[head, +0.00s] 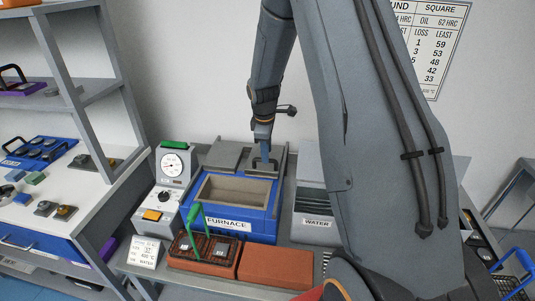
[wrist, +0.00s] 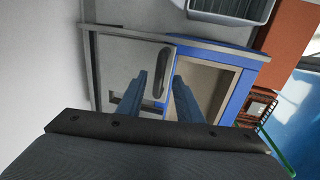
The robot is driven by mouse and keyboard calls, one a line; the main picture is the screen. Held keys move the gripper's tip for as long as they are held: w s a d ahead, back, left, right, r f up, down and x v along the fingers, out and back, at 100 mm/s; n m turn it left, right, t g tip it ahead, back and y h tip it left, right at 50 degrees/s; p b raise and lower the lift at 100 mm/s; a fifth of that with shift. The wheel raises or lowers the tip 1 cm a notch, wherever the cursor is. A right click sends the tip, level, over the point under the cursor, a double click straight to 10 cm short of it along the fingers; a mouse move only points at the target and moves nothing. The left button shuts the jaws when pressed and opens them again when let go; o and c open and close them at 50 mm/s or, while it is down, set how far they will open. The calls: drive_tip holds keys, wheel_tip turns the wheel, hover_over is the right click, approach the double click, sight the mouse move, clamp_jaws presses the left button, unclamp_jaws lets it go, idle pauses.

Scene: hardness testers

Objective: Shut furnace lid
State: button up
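The blue furnace (head: 228,226) stands on the bench with its top opening (head: 232,190) uncovered. Its grey lid (head: 228,156) lies behind the opening, and in the wrist view the lid (wrist: 125,58) is a flat panel beside the cavity (wrist: 205,82). A dark bar-like handle (wrist: 162,72) sits on the lid near the cavity side. My gripper (head: 264,160) points down over the lid's right part. In the wrist view my gripper (wrist: 158,85) has its two blue fingers apart, with the handle lying between their lines. Whether they touch the lid is unclear.
A control box with a dial (head: 174,168) stands left of the furnace. The water tank (head: 313,222) is to its right, partly behind my arm.

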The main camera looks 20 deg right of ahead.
drive_tip(key=shift+w+d+f, duration=0.1)
drive_tip(key=shift+w+f, duration=0.05)
drive_tip(key=shift+f, duration=1)
clamp_jaws()
drive_tip(key=shift+d, duration=0.1)
